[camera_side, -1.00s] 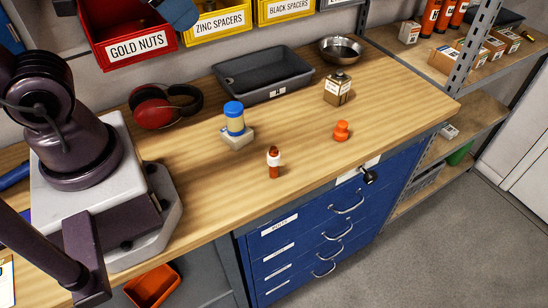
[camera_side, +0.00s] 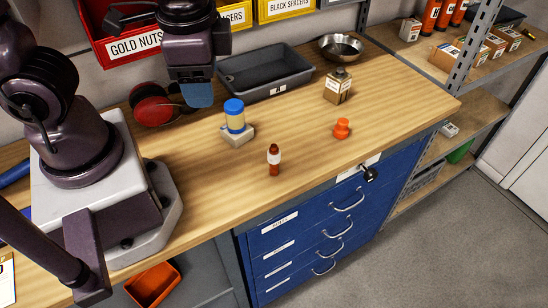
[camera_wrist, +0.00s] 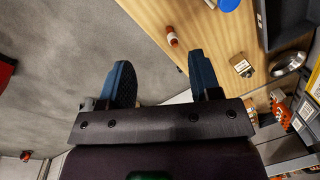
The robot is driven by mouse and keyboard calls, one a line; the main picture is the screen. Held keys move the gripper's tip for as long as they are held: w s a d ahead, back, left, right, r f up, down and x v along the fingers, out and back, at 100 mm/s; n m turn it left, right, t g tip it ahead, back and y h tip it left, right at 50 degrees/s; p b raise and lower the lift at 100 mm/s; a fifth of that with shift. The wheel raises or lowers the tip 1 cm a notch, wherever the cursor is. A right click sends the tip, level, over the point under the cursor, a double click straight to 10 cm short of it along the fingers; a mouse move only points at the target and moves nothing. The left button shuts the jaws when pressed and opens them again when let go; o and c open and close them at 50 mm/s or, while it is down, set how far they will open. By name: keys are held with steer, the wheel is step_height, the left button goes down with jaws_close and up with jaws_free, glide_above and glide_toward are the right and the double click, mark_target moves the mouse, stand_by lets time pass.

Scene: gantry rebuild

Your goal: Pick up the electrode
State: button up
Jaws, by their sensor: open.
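I cannot tell for certain which thing is the electrode. A cylinder with a blue top and yellow body (camera_side: 234,116) stands upright on a pale grey block (camera_side: 238,136) on the bench. A small brown bottle with a white band (camera_side: 274,160) stands in front of it. An orange knob-shaped piece (camera_side: 342,128) stands to the right. My gripper (camera_side: 198,95) hangs above the back of the bench, left of the cylinder and apart from it. In the wrist view, its two blue fingers (camera_wrist: 160,68) are spread with nothing between them. The brown bottle (camera_wrist: 172,36) shows beyond them.
A dark grey tray (camera_side: 265,90), a metal bowl (camera_side: 340,48) and a brown labelled container (camera_side: 338,86) stand along the back. Red ear muffs (camera_side: 152,106) lie behind my gripper. Wall bins (camera_side: 135,45) hang close by it. The bench's front middle is mostly clear.

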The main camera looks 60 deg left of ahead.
step_height(320, 180, down, 9)
steer(key=s+d+m+y, duration=0.1)
steer(key=m+y, duration=0.6)
steer(key=m, duration=0.1)
steer(key=m+t+y, duration=0.1)
steer(key=m+t, duration=0.8)
steer(key=m, duration=0.5)
glide_toward(278, 150)
steer(key=s+a, duration=0.1)
steer(key=s+f, duration=0.1)
steer(key=s+a+f, duration=0.1)
steer(key=shift+s+a, duration=0.3)
steer(key=shift+s, duration=0.1)
steer(key=shift+m+t+h, duration=0.5)
steer(key=shift+h, duration=0.1)
steer(key=w, duration=0.2)
steer(key=w+a+f, duration=0.1)
steer(key=w, duration=0.1)
steer(key=w+a+f, duration=0.1)
steer(key=w, duration=0.1)
steer(key=shift+w, duration=0.25)
steer(key=shift+x, duration=3.2)
steer(key=shift+r, duration=0.1)
steer(key=shift+c, duration=0.3)
jaws_close()
